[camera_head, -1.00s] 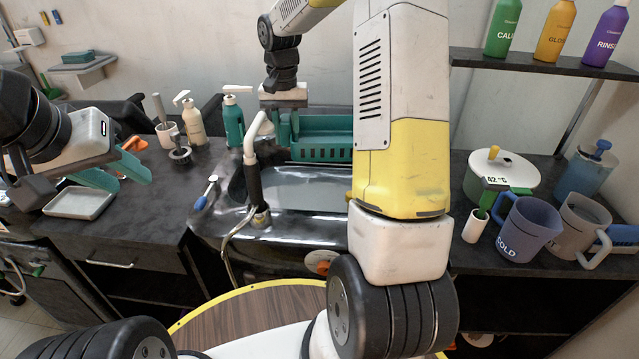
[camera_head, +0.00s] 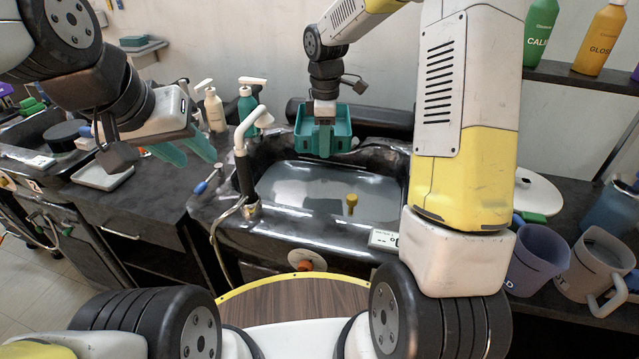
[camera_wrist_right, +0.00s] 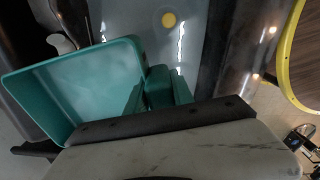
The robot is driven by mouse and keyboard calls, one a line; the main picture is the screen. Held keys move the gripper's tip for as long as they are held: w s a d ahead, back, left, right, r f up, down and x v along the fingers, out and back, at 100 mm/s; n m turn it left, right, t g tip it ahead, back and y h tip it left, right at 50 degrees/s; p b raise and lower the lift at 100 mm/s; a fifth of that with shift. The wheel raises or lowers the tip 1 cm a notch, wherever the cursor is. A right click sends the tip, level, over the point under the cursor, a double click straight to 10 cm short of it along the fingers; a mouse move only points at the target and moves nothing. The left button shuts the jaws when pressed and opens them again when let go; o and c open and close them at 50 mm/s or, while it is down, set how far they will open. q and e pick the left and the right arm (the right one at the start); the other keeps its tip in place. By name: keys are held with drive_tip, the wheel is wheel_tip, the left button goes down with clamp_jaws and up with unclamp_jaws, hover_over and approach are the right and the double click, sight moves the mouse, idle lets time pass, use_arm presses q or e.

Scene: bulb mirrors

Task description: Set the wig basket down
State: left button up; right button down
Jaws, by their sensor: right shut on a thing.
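The teal wig basket (camera_head: 340,127) is at the far side of the sink basin, near its back rim. My right gripper (camera_head: 325,140) comes down from above and is shut on a wall of it. In the right wrist view the basket (camera_wrist_right: 62,95) looks empty and lies left of the teal fingers (camera_wrist_right: 166,86). I cannot tell whether its bottom touches the sink rim or hangs above it. My left gripper (camera_head: 187,151) is open and empty, over the counter left of the sink.
The sink basin (camera_head: 300,190) holds a yellow-topped plug (camera_head: 351,203). A white faucet (camera_head: 250,128) rises at its left. Pump bottles (camera_head: 214,108) stand behind the left counter, near a tray (camera_head: 103,174). Jugs (camera_head: 538,255) and a white lid (camera_head: 535,190) crowd the right counter.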

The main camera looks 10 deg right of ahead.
drive_tip(key=n, duration=0.2)
drive_tip(key=a+n, duration=0.1)
drive_tip(key=n, duration=0.2)
drive_tip(key=shift+s+a+f+n, duration=0.3)
drive_tip(key=shift+s+f, duration=0.05)
drive_tip(key=shift+f, duration=0.25)
approach(318, 200)
drive_tip(key=s+f, duration=0.4)
drive_tip(key=f, duration=0.1)
drive_tip(key=shift+s+a+f, duration=0.2)
drive_tip(key=shift+s+a, duration=0.05)
drive_tip(key=shift+s, duration=0.15)
drive_tip(key=c, duration=1.1)
unclamp_jaws()
drive_tip(key=shift+f, duration=0.1)
